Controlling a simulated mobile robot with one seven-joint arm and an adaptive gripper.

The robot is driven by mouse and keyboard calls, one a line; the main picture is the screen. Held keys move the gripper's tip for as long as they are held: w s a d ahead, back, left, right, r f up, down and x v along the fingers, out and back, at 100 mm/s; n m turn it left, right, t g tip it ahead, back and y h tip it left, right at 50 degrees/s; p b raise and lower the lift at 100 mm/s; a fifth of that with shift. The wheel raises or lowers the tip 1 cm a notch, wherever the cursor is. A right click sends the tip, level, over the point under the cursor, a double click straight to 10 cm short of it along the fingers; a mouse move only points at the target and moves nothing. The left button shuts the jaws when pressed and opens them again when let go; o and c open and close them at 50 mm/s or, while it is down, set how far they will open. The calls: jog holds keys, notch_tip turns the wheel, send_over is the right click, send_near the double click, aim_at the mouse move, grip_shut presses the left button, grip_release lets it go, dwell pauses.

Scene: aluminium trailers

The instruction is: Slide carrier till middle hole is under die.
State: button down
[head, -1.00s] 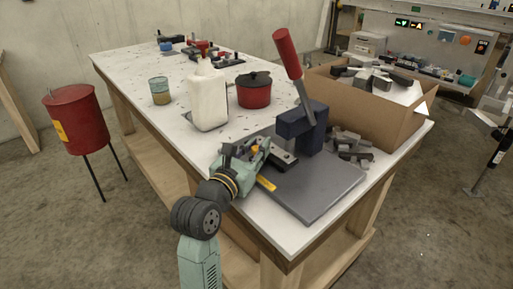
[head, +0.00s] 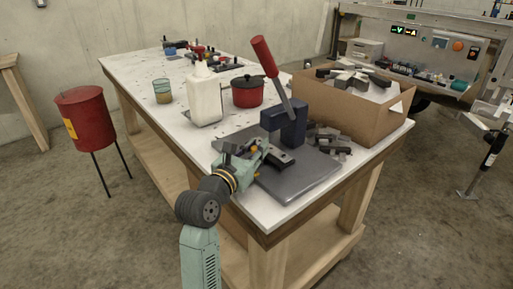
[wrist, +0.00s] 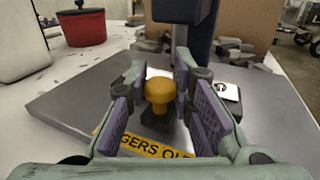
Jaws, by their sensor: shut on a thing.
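The press (head: 284,125) is dark blue with a red-handled lever (head: 265,62) raised and tilted. It stands on a grey base plate (head: 300,180); its column shows at the top of the wrist view (wrist: 182,10). The carrier (head: 281,159) is a grey bar at the press foot, just right of my gripper. A yellow knob (wrist: 158,91) on a dark foot stands between my finger pads. My gripper (wrist: 158,108) is shut on this knob; it also shows in the head view (head: 247,158). The die and the carrier's middle hole cannot be made out.
A yellow warning label (wrist: 150,146) lies on the plate by my fingers. Dark metal pieces (head: 330,142) lie right of the press, before a cardboard box (head: 355,112). A white jug (head: 205,100) and red pot (head: 247,93) stand behind.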

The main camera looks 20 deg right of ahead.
jog(key=c, duration=1.4)
grip_release()
jog(key=shift+c, duration=0.2)
jog(key=v, duration=1.2)
